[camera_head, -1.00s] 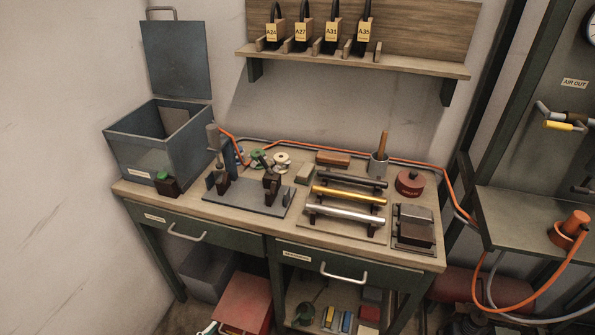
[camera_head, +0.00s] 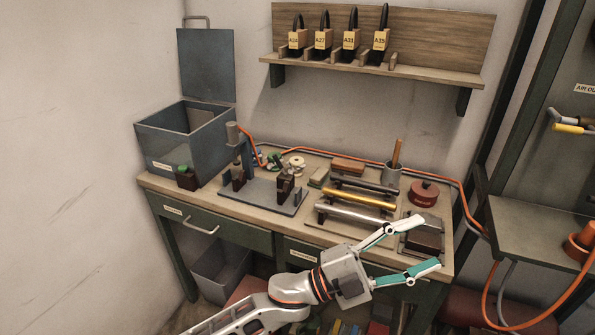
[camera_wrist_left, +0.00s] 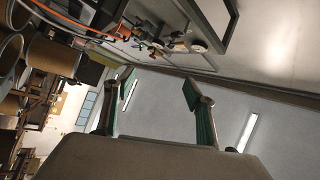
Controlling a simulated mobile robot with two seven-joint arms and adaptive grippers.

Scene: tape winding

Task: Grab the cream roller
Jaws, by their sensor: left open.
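A small cream roller or spool (camera_head: 296,162) stands at the back of the workbench, beside small green and dark pieces (camera_head: 275,160). I cannot tell its exact shape at this size. My left gripper (camera_head: 424,244) is open and empty, with its two green-padded fingers spread over the bench's front right. It is well to the right of and nearer than the cream roller, not touching it. In the left wrist view the open fingers (camera_wrist_left: 158,88) have nothing between them. My right gripper does not show.
A rack holds dark, gold and silver bars (camera_head: 355,213). A grey plate with upright fixtures (camera_head: 262,198) lies in front of the roller. An open grey bin (camera_head: 168,150) stands left. A cup with a handle (camera_head: 391,174) and a red round tin (camera_head: 423,194) stand right. An orange hose runs behind.

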